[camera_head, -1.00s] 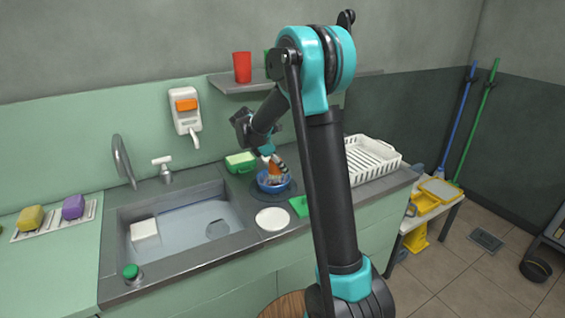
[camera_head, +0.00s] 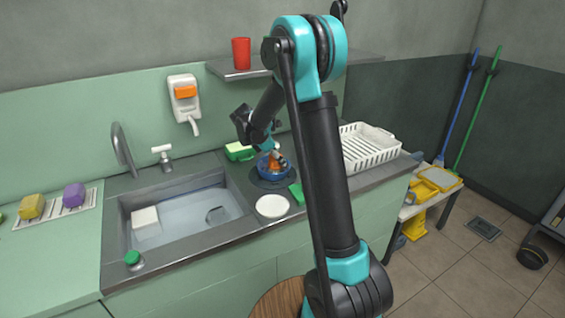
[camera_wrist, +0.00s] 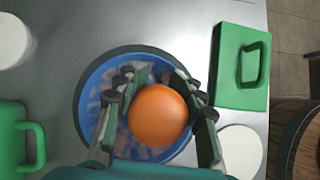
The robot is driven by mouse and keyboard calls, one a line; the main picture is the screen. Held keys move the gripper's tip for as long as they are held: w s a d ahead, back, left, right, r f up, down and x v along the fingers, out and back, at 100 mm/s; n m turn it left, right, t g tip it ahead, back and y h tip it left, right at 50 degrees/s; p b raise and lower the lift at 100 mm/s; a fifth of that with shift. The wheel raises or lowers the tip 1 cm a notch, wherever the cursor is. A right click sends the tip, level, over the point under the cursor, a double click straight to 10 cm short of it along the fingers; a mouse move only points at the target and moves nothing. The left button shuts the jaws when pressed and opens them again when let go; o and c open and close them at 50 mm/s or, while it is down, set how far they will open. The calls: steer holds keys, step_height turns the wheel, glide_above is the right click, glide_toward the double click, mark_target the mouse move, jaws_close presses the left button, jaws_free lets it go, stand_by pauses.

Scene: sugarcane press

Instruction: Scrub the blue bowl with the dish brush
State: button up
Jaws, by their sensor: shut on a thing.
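The blue bowl (camera_head: 289,171) sits on a dark round spot on the counter, right of the sink. My gripper (camera_head: 277,152) is over the bowl, pointing down into it. In the wrist view the blue bowl (camera_wrist: 89,87) surrounds the fingertips, and pale, mottled patches show inside it. My gripper (camera_wrist: 158,88) is shut on the dish brush, whose round orange top (camera_wrist: 159,115) shows between the fingers. The orange of the brush (camera_head: 268,162) also shows at the bowl in the head view. The bristles are hidden, so I cannot tell whether they touch the bowl.
A white plate (camera_head: 272,206) and a green piece (camera_head: 297,193) lie close to the bowl. A green container (camera_head: 239,151) stands behind. The sink (camera_head: 185,222) is left, the white dish rack (camera_head: 368,150) right. A shelf with a red cup (camera_head: 241,53) hangs above.

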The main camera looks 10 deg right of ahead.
steer(key=shift+f, duration=0.4)
steer(key=shift+w, duration=0.1)
steer(key=shift+w+a, duration=0.25)
steer(key=shift+w, duration=0.6)
steer(key=shift+w+a, duration=0.25)
steer(key=shift+w, duration=0.55)
jaws_close()
steer(key=shift+f, duration=0.15)
steer(key=shift+s, duration=0.1)
steer(key=shift+s+d+f, duration=0.1)
steer(key=shift+s+d, duration=0.15)
steer(key=shift+s, duration=0.6)
steer(key=shift+s+d, duration=0.25)
steer(key=shift+s, duration=0.55)
steer(key=shift+s+a+f, duration=0.1)
steer(key=shift+a+f, duration=0.05)
steer(key=shift+a, duration=0.2)
steer(key=shift+w+a, duration=0.25)
steer(key=shift+w, duration=0.65)
steer(key=shift+w+a, duration=0.25)
steer(key=shift+w, duration=0.6)
